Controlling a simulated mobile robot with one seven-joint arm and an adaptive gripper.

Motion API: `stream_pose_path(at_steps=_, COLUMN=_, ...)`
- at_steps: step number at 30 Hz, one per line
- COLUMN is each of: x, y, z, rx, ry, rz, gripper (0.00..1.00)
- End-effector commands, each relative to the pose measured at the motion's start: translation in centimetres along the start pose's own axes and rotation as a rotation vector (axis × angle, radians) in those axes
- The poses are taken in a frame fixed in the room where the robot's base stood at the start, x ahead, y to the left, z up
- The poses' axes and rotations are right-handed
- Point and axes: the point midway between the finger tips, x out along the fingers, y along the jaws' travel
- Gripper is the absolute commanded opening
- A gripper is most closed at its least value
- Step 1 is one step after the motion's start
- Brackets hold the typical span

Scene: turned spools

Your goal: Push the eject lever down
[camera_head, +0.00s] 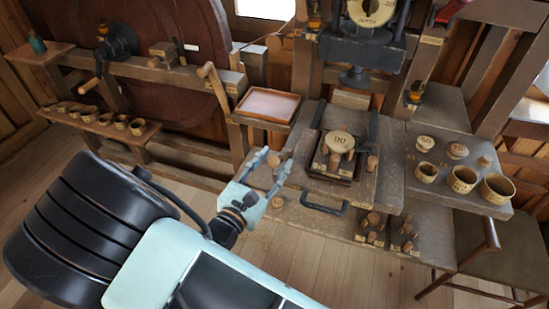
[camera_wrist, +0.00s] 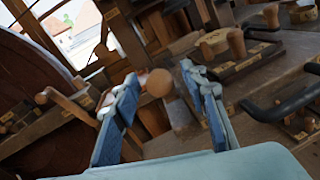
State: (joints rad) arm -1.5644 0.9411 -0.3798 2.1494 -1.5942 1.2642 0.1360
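A wooden lever with a round knob (camera_head: 273,160) sits at the left edge of the press bench; I take it to be the eject lever, though no label on it is readable. I cannot tell whether a finger touches the knob.
Another knobbed lever (camera_head: 207,71) stands left of a reddish tray (camera_head: 268,104). A round wooden piece marked with digits (camera_head: 339,142) sits under the press (camera_head: 360,50). A black handle (camera_head: 324,205) juts from the bench front. Cups (camera_head: 463,180) stand on the right shelf.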

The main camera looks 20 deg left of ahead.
Motion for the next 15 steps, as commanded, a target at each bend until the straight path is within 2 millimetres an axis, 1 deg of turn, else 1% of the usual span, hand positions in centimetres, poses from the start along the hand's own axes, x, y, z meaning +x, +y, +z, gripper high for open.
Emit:
stream_pose_path(at_steps=3, x=0.62, y=0.04, z=-0.01, rx=0.000, ry=0.001, rz=0.001, gripper=0.40)
stream_pose_path(at_steps=11, x=0.73, y=0.03, z=-0.03, rx=0.000, ry=0.001, rz=0.001, gripper=0.40)
stream_pose_path(at_steps=15, x=0.71, y=0.02, z=-0.02, rx=0.000, ry=0.001, rz=0.000, gripper=0.26)
